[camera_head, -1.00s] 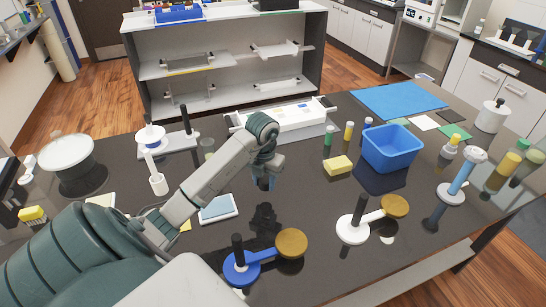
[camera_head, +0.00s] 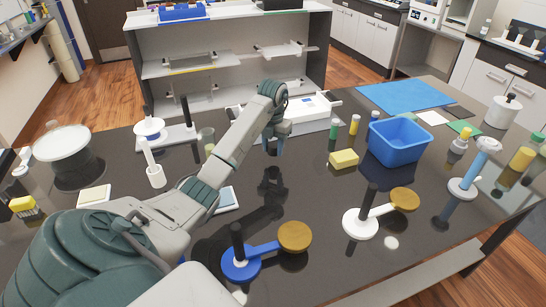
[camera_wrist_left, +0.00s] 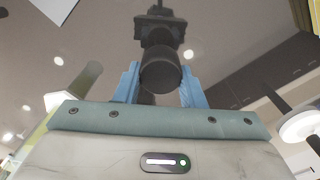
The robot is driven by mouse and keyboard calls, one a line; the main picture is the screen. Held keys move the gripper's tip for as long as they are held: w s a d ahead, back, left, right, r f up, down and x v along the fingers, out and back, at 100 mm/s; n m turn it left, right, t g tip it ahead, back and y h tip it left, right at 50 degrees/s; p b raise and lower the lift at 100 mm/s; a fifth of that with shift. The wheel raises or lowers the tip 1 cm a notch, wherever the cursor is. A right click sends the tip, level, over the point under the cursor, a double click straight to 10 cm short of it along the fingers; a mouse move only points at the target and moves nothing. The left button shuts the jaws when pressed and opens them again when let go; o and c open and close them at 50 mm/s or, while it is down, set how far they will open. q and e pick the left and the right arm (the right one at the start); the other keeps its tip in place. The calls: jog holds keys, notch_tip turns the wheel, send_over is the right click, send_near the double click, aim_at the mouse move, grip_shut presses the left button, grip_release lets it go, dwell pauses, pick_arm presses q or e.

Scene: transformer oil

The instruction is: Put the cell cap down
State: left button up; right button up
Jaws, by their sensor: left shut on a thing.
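My left gripper (camera_head: 276,148) hangs above the black bench, near the front of a white tray (camera_head: 299,128) in the head view. In the left wrist view its two blue fingers (camera_wrist_left: 161,88) are shut on a dark cylindrical piece (camera_wrist_left: 160,68), which I take to be the cell cap. The piece has a wider block-like dark part at its far end. In the head view the arm and gripper hide the held piece. A dark reflection of the gripper shows on the glossy bench top below it. My right gripper is not in view.
A yellow sponge (camera_head: 344,158) and a blue bin (camera_head: 398,145) stand to the right. Nearer are a blue-based stand (camera_head: 240,266) and a white-based stand (camera_head: 360,224), each with a brown disc. White labware (camera_head: 155,175) stands left. Bench between sponge and stands is clear.

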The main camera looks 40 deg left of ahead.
aim_at(273, 162)
pick_arm(q)
jog(key=shift+w+a+f, duration=0.15)
jog(key=shift+w, duration=0.05)
notch_tip(273, 162, down, 2)
jog(key=shift+b, duration=1.25)
jog(key=shift+f, duration=0.65)
jog(key=shift+f, duration=0.1)
jog(key=o, duration=1.1)
